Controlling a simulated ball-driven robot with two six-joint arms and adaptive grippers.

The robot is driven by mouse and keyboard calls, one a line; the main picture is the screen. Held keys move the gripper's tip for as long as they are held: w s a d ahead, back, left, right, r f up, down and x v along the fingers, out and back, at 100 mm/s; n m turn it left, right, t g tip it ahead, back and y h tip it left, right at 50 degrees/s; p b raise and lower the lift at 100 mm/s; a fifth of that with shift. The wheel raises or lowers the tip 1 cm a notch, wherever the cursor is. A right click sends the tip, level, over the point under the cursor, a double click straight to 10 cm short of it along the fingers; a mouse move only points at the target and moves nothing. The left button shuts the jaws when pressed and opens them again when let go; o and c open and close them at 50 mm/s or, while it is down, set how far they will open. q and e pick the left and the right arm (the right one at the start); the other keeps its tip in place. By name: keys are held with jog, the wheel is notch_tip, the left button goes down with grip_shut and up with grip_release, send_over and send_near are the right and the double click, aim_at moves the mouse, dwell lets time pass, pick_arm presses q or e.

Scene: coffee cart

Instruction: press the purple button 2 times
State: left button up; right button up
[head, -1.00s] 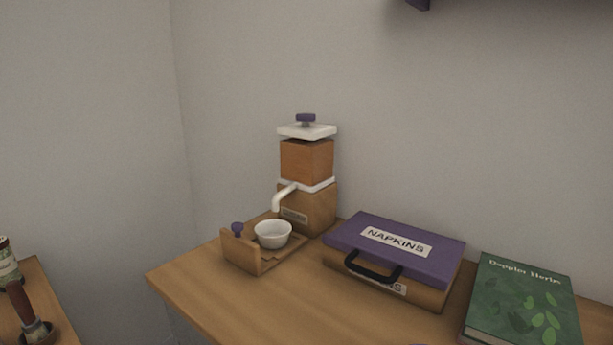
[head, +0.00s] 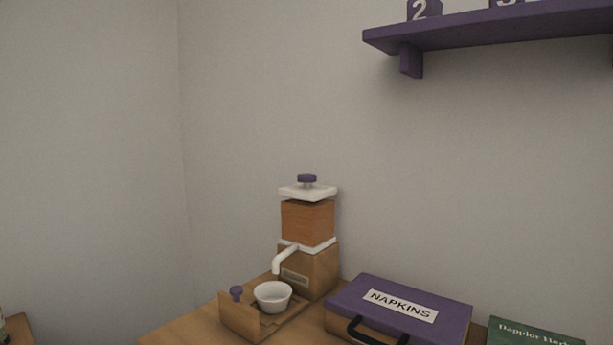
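A wooden dispenser (head: 308,224) with a white lid and a white spout stands at the back of the wooden counter. A purple button-like knob (head: 307,179) sits on top of its lid. A smaller purple knob (head: 236,292) sits on the front of the wooden tray (head: 238,319) before the dispenser. A white bowl (head: 272,296) stands on that tray under the spout. Neither of my grippers shows in the head view.
A napkin case (head: 415,302) with a purple lid and black handle lies right of the dispenser. A green book (head: 528,332) is at the lower right. A purple shelf (head: 490,33) with numbered blocks juts from the wall at the upper right. The space above the dispenser is clear.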

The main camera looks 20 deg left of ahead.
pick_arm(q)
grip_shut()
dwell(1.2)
